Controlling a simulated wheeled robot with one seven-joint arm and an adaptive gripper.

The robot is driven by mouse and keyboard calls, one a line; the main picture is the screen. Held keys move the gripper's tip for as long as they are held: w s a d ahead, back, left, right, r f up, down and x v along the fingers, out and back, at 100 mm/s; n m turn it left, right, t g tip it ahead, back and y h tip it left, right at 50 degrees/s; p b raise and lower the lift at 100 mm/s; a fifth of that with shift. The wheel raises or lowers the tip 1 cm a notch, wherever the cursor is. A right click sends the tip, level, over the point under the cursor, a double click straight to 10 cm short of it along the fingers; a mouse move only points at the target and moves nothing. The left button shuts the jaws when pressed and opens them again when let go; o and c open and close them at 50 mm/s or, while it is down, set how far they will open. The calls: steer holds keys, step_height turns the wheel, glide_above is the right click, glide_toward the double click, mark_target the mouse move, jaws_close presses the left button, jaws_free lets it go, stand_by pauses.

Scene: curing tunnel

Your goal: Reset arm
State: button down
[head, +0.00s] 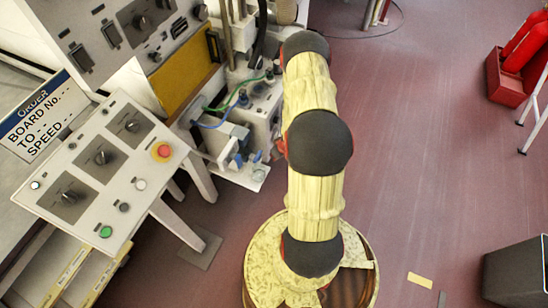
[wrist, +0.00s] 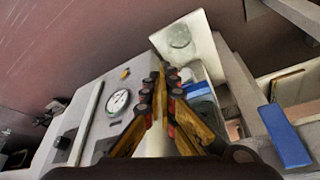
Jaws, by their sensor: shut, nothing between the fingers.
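My arm (head: 318,142) rises through the middle of the head view, with pale yellow links and dark joints. Its gripper end does not show in that view. In the wrist view my gripper (wrist: 161,82) is shut, its fingers together with nothing between them. It is above a grey surface with a round white-faced dial (wrist: 118,102) to its left and a white container (wrist: 196,42) beyond and to the right.
A sloped control panel (head: 83,187) with knobs and a red button (head: 162,151) stands at left. A red stand (head: 503,83) and a dark box (head: 515,275) are at right. Open floor (head: 430,160) lies between.

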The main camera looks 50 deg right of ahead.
steer(key=p+v, duration=0.1)
steer(key=v, duration=0.6)
steer(key=shift+d+p, duration=0.4)
steer(key=shift+d, duration=0.35)
steer(key=shift+s, duration=0.15)
